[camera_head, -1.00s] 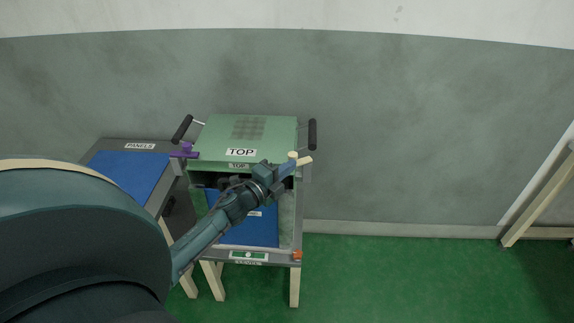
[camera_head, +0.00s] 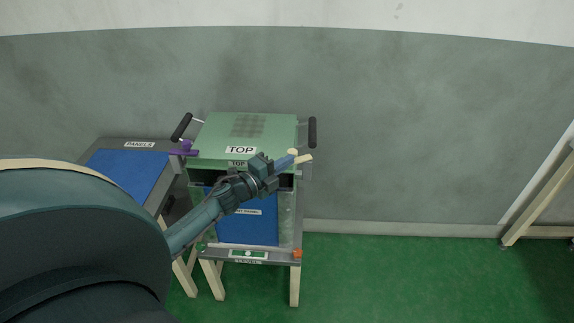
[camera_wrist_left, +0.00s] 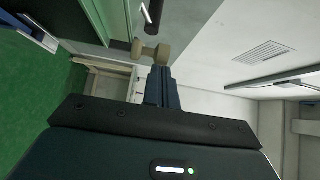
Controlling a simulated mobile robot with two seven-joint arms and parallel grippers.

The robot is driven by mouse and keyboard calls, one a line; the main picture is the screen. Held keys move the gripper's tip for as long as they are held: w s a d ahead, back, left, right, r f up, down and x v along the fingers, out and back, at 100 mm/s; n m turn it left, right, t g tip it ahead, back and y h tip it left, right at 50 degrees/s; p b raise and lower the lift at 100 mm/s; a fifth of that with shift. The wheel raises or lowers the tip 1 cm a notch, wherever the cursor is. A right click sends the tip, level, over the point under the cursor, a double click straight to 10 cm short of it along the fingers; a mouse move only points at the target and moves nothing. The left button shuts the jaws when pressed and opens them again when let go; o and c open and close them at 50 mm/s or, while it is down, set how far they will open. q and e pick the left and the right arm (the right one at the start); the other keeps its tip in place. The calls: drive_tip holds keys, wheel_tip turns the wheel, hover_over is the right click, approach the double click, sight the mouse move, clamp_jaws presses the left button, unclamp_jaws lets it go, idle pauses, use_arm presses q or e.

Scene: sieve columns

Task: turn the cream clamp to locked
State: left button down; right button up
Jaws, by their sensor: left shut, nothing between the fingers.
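The cream clamp (camera_head: 303,159) is at the right front corner of the green cabinet, below its lid marked TOP. Its bar points out to the right, and a round knob shows at its left end. My left gripper (camera_head: 289,161) is shut and empty, with its fingertips right at the clamp. In the left wrist view the cream clamp (camera_wrist_left: 150,50) lies just beyond the closed fingertips (camera_wrist_left: 160,72); I cannot tell whether they touch. My right gripper is not in view.
A purple clamp (camera_head: 184,149) is on the cabinet's left side. Black handles (camera_head: 312,132) stick out at both sides of the green lid (camera_head: 225,135). A blue panel (camera_head: 262,230) fills the front below. A PANELS table (camera_head: 115,146) stands left. Green floor is free to the right.

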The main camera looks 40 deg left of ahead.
use_arm(q)
drive_tip(key=a+h+b, duration=0.1)
drive_tip(key=w+a+m+h+b, duration=0.1)
drive_tip(key=a+m+g+h+b, duration=0.1)
drive_tip(key=b, duration=0.1)
drive_tip(key=shift+w+a, duration=0.2)
drive_tip(key=shift+w, duration=0.1)
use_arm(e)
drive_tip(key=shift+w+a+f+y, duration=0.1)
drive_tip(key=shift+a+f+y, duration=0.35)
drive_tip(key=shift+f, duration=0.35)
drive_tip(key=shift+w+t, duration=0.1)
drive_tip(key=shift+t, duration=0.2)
